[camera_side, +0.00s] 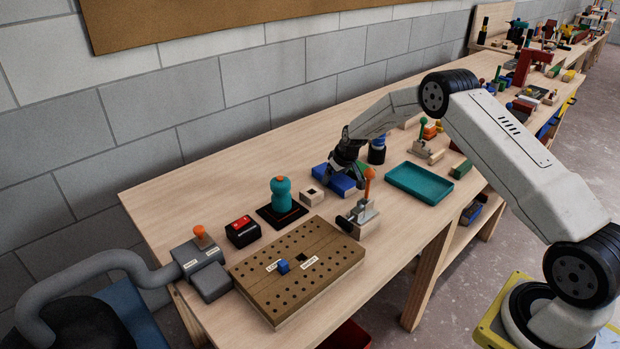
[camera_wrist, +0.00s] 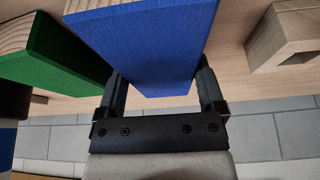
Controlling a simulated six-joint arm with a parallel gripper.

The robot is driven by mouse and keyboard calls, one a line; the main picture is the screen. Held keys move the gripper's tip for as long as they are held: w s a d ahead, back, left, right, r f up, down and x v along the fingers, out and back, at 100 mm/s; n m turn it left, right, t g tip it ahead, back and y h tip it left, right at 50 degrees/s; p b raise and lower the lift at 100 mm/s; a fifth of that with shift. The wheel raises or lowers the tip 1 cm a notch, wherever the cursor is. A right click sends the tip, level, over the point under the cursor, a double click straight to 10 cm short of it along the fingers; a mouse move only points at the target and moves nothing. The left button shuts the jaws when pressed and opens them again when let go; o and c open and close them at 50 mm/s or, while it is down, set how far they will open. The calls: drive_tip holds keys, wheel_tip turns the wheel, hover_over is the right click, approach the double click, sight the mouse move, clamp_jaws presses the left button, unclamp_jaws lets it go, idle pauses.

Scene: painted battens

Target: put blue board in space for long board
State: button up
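The blue board (camera_side: 339,183) lies on the bench behind the lever clamp in the side view. In the wrist view it is large (camera_wrist: 150,40), with a bare wood end at the upper left. My gripper (camera_wrist: 163,85) has one black finger on each side of it; whether the fingers press on its edges I cannot tell. In the side view my gripper (camera_side: 346,163) is low over the board. A drilled wooden pegboard (camera_side: 325,273) at the front carries two small white labels (camera_side: 309,261), too small to read surely. I cannot make out a marked long-board space.
A green board (camera_wrist: 50,52) lies close beside the blue one. A wooden block with a square hole (camera_side: 311,194), an orange-knobbed lever clamp (camera_side: 366,208), a teal knob (camera_side: 282,195) and a red-black box (camera_side: 242,232) stand nearby. A teal tray (camera_side: 420,194) is to the right.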

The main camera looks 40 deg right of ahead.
drive_tip(key=shift+c, duration=1.4)
drive_tip(key=shift+r, duration=0.1)
wheel_tip(320, 180, up, 10)
